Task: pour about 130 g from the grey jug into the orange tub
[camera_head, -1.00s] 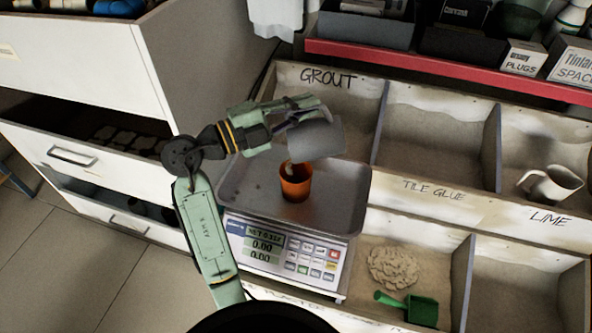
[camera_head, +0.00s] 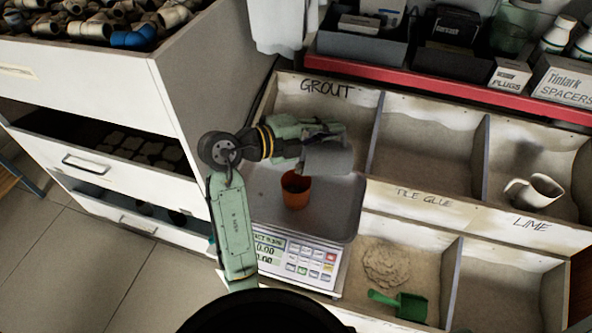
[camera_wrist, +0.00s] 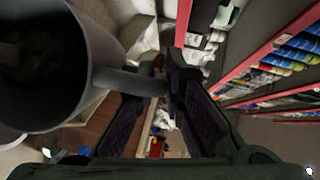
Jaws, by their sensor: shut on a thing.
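The grey jug (camera_head: 328,156) is held in the air above and a little right of the orange tub (camera_head: 296,190), near its rim in the picture. My gripper (camera_head: 308,137) is shut on the jug's handle; the wrist view shows the handle between the fingers (camera_wrist: 160,85). In the wrist view the jug (camera_wrist: 98,85) has its open mouth towards the camera, with a dark, unclear inside. The tub stands upright on the steel pan (camera_head: 340,213) of a scale. I cannot make out how much the tub holds, and I see no clear stream.
The scale's panel (camera_head: 312,262) shows small digits, partly behind my arm. Wooden bins surround the pan, one with a pale powder heap (camera_head: 385,262) and a green scoop (camera_head: 400,304). A pale jug (camera_head: 535,193) stands in the right bin. A drawer cabinet (camera_head: 110,140) is at left.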

